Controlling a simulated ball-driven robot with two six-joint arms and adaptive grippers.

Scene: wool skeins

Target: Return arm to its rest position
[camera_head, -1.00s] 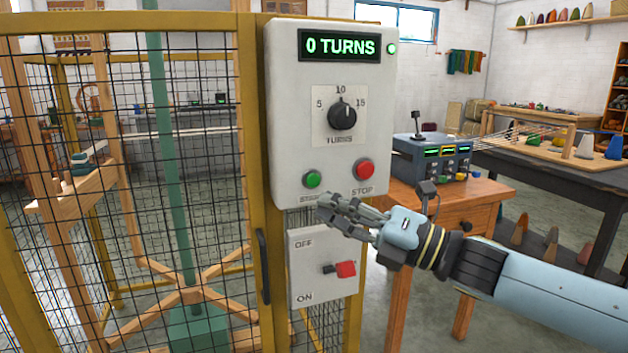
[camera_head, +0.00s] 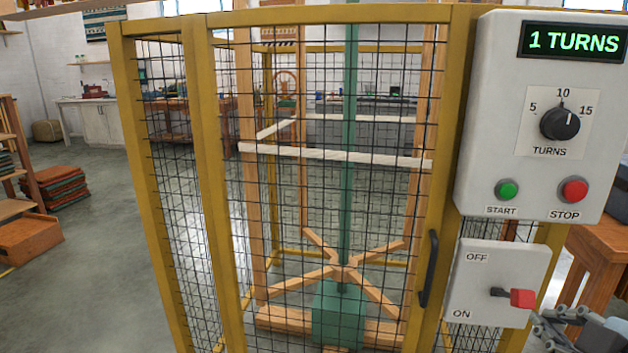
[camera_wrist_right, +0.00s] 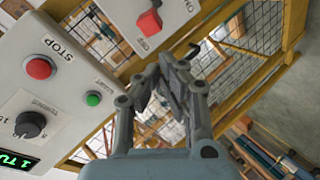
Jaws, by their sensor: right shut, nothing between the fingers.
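My right gripper (camera_head: 562,326) shows at the lower right edge of the head view, just below the red-handled switch (camera_head: 522,298), and is partly cut off by the frame. In the right wrist view the fingers (camera_wrist_right: 163,72) are shut and empty, in front of the mesh cage. The control box (camera_head: 480,125) has a display (camera_head: 573,42) that reads 1 TURNS, a dial (camera_head: 559,123), a green START button (camera_head: 508,190) and a red STOP button (camera_head: 573,190). My left gripper is not in view.
A yellow-framed mesh cage (camera_head: 205,200) with a black door handle (camera_head: 429,268) encloses a wooden reel on a green post (camera_head: 349,120). White yarn (camera_head: 330,155) spans the reel's arms. A wooden table (camera_head: 600,255) stands at right. Open floor (camera_head: 95,270) lies to the left.

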